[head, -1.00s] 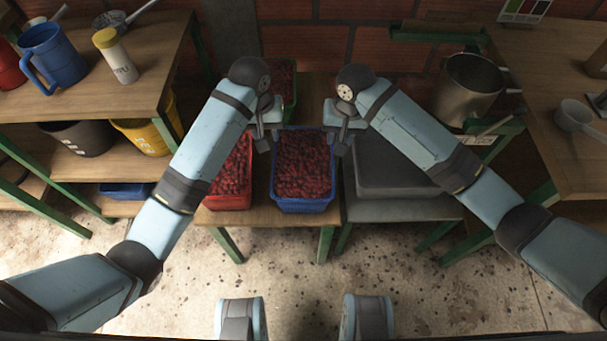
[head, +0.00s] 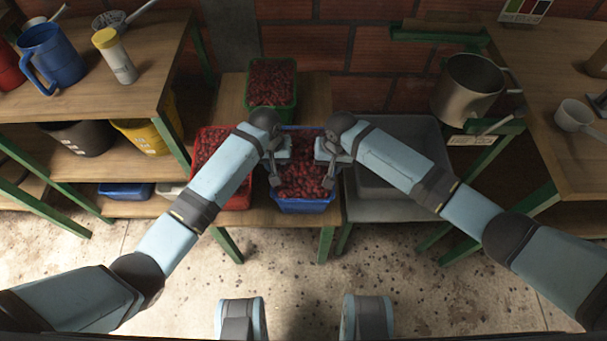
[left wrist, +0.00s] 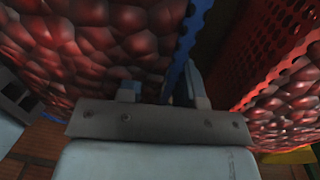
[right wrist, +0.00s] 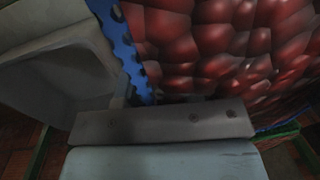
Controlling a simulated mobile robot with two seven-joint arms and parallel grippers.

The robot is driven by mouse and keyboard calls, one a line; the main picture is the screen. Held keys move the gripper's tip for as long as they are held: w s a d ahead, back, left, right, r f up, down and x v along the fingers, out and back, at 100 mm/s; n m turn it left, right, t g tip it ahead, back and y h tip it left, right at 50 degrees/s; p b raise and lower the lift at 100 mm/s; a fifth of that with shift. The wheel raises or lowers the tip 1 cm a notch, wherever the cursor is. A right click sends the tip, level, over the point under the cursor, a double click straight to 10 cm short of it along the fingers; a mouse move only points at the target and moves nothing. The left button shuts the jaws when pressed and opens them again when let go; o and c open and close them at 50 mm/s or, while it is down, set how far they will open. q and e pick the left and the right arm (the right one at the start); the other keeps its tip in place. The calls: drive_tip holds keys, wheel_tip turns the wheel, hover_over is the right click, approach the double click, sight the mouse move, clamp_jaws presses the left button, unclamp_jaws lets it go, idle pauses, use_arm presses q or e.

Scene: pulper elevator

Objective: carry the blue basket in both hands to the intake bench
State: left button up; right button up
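The blue basket (head: 303,207), full of red berries, stands on a low wooden bench (head: 265,213). My left gripper (head: 276,175) is at the basket's left rim. In the left wrist view its two fingers (left wrist: 162,92) are apart, with the blue rim (left wrist: 184,50) between them, one on the berry side and one outside. My right gripper (head: 329,174) is at the basket's right rim, low over the berries. The blue rim also shows in the right wrist view (right wrist: 124,48), where the fingers are mostly hidden. I cannot tell which bench is the intake bench.
A red basket (head: 234,203) of berries stands close left of the blue one. A green basket (head: 271,109) is behind. A grey tub (head: 400,205) is close on the right. Shelving (head: 100,160) stands left and a wooden bench (head: 570,150) right. The floor in front is clear.

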use_arm(q)
drive_tip(key=shift+f, duration=0.2)
use_arm(e)
drive_tip(key=shift+f, duration=0.2)
use_arm(q)
clamp_jaws()
use_arm(e)
clamp_jaws()
idle(0.9)
use_arm(q)
drive_tip(key=shift+w+r, duration=0.1)
drive_tip(key=shift+r, duration=0.15)
use_arm(e)
drive_tip(key=shift+w+r, duration=0.1)
drive_tip(key=shift+r, duration=0.15)
